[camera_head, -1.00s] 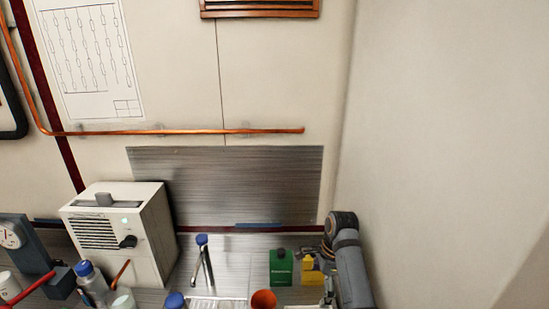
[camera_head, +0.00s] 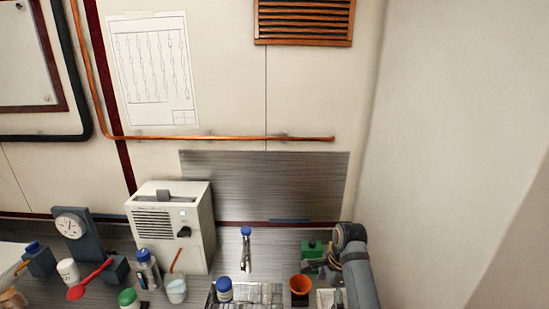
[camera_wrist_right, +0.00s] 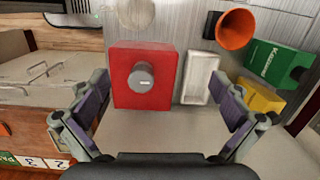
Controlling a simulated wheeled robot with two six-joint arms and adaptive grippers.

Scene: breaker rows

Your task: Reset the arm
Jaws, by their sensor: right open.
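My right arm (camera_head: 357,262) reaches down at the right end of the bench in the head view, partly in front of the green box. In the right wrist view my right gripper (camera_wrist_right: 162,108) is open and empty, its two fingers spread wide. A red box with a grey round knob (camera_wrist_right: 143,76) shows between and beyond the fingers. It seems apart from both fingers. My left gripper is in neither current view.
A white tray (camera_wrist_right: 200,79), orange cup (camera_wrist_right: 236,29), green box (camera_wrist_right: 275,62) and yellow box (camera_wrist_right: 262,97) stand right of the red box. A white machine (camera_head: 172,226), clock stand (camera_head: 74,232) and several bottles crowd the bench. A wall closes the right side.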

